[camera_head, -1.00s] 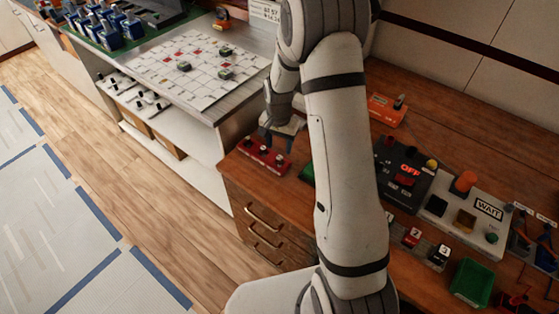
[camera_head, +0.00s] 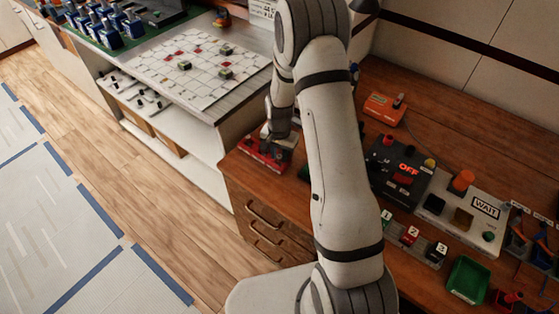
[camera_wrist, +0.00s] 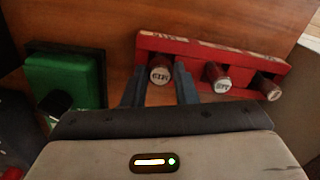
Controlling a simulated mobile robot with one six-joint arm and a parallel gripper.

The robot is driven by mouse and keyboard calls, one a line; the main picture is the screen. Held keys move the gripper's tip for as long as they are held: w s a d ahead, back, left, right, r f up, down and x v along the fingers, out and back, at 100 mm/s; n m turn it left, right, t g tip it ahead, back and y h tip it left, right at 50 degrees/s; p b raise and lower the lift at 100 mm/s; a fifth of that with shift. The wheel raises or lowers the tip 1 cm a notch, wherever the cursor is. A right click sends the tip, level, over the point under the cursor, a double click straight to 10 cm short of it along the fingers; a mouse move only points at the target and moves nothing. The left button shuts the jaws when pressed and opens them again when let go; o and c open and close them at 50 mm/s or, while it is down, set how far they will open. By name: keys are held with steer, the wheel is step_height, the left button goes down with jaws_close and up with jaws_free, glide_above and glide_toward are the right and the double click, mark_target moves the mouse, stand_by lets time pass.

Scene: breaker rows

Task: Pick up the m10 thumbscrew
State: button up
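A red rack (camera_wrist: 200,47) with three dark red, pale-capped thumbscrews shows in the wrist view; it also shows in the head view (camera_head: 258,153). The leftmost thumbscrew in the wrist view, whose cap appears to read M10 (camera_wrist: 160,72), stands in the rack. My gripper (camera_wrist: 160,82) is open, with one blue finger on each side of this thumbscrew. Slim gaps seem to show between the fingers and it. The other two thumbscrews (camera_wrist: 217,76) (camera_wrist: 268,88) are to the right, outside the fingers. In the head view my gripper (camera_head: 272,143) hides part of the rack.
A green block with a black knob (camera_wrist: 62,82) is left of the rack in the wrist view. In the head view, an orange box (camera_head: 385,108), a dark OFF panel (camera_head: 402,172), a WAIT panel (camera_head: 465,212) and a green tray (camera_head: 468,277) are to the right on the wooden counter.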

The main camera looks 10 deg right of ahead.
jaws_close()
